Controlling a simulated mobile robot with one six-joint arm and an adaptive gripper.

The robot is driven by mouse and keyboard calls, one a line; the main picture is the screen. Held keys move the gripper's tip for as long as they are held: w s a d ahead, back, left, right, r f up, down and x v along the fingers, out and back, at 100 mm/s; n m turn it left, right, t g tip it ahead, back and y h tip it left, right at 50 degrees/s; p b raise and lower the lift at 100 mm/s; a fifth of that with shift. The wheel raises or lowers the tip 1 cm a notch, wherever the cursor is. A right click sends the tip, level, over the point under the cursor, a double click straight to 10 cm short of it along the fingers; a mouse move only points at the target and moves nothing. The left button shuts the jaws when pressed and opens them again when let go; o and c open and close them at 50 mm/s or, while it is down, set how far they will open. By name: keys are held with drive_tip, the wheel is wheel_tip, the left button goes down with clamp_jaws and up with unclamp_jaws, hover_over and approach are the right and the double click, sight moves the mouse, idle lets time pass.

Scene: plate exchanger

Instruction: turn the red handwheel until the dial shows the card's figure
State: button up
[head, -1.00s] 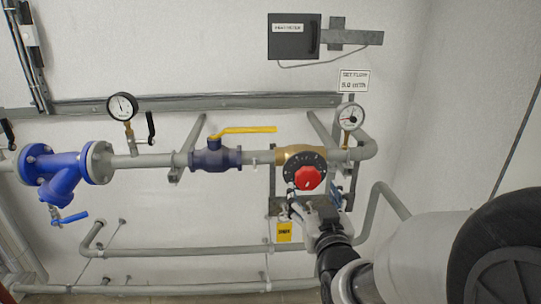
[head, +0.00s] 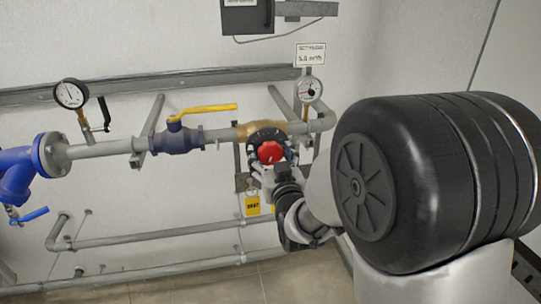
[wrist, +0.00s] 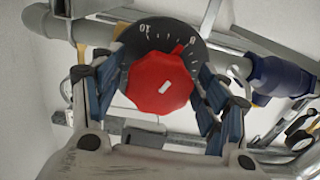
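The red handwheel (head: 270,152) sits on a black numbered collar at the brass valve (head: 247,131). In the head view my gripper (head: 272,166) is just below the handwheel. The card (head: 311,54) reads about 5.0 m³/h. The round dial (head: 309,89) hangs below it; its reading is too small to tell.
A blue valve with a yellow lever (head: 205,108) is on the pipe to the left. A pressure gauge (head: 70,94) and a blue strainer (head: 18,172) are farther left. A yellow tag (head: 252,206) hangs below the handwheel. Lower grey pipes (head: 160,237) run along the wall.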

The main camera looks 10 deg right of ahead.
drive_tip(key=c, duration=0.8)
drive_tip(key=m+b, duration=0.2)
drive_tip(key=b, duration=0.2)
drive_tip(key=shift+f, duration=0.15)
drive_tip(key=shift+c, duration=0.2)
drive_tip(key=shift+r+m+b, duration=0.2)
drive_tip(key=shift+m+b, duration=0.65)
drive_tip(key=shift+m, duration=0.25)
drive_tip(key=o, duration=1.1)
